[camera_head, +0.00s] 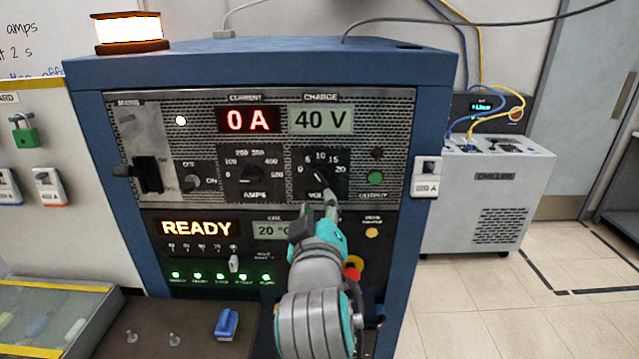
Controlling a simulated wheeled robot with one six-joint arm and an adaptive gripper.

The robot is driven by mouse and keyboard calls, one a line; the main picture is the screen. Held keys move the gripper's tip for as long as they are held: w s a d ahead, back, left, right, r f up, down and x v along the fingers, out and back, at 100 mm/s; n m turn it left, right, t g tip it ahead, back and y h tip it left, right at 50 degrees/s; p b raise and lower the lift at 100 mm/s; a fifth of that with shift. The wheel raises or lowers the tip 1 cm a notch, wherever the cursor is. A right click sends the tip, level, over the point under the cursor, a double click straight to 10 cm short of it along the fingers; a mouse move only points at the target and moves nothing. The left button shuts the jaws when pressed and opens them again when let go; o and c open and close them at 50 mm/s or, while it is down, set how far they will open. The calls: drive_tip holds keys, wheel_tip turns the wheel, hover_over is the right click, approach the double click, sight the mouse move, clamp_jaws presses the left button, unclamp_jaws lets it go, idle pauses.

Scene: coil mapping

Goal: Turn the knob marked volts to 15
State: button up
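The volts knob (321,178) is a dark knob on the front panel of a blue cabinet, with a scale of 0, 5, 10, 15 and 20 around it. A light mark on it seems to lean to the upper left, but its exact reading is too small to tell. The charge display (321,119) above it reads 40 V. My gripper (328,204) is just below the knob, its tip covering part of the VOLTS label. I cannot tell whether it touches the knob or whether its fingers are apart.
The amps knob (252,172) sits left of the volts knob, below a display (249,120) reading 0 A. A green output button (375,177) is close on the right. A lower display (197,228) reads READY. A chiller (490,195) stands to the right.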

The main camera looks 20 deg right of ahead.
sight(319, 180)
drive_tip(key=x, duration=0.9)
drive_tip(key=shift+w, duration=0.3)
drive_tip(key=shift+c, duration=0.2)
drive_tip(key=shift+f, duration=0.1)
clamp_jaws()
